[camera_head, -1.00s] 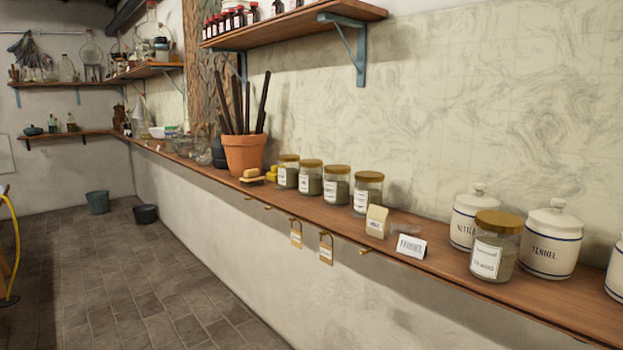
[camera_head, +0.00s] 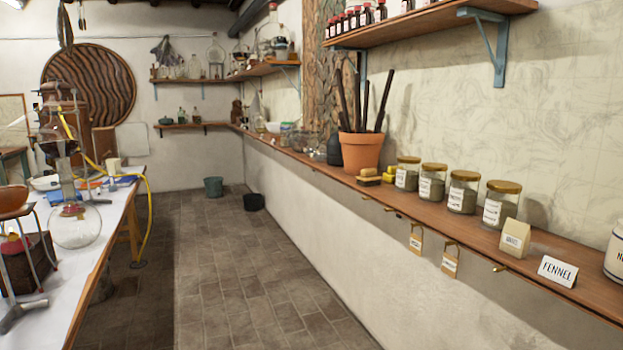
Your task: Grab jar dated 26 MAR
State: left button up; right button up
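Several glass jars with gold lids and white labels stand in a row on the long wooden wall shelf (camera_head: 450,213). From left to right I see a first jar (camera_head: 407,175), a second jar (camera_head: 432,182), a third jar (camera_head: 462,192) and a fourth jar (camera_head: 499,205). All hold greenish-grey contents. The label writing is too small to read, so I cannot tell which one is dated 26 MAR. Neither of my grippers shows in the view.
A paper packet (camera_head: 515,238), a FENNEL card (camera_head: 557,271) and a cut-off white ceramic jar (camera_head: 615,258) stand right of the jars. A terracotta pot (camera_head: 361,151) stands left. A cluttered table (camera_head: 95,245) is at the left. The tiled floor (camera_head: 235,270) between is mostly clear.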

aim_at(434, 174)
jog(key=u, duration=0.9)
jog(key=i, duration=2.85)
jog(key=z, duration=1.3)
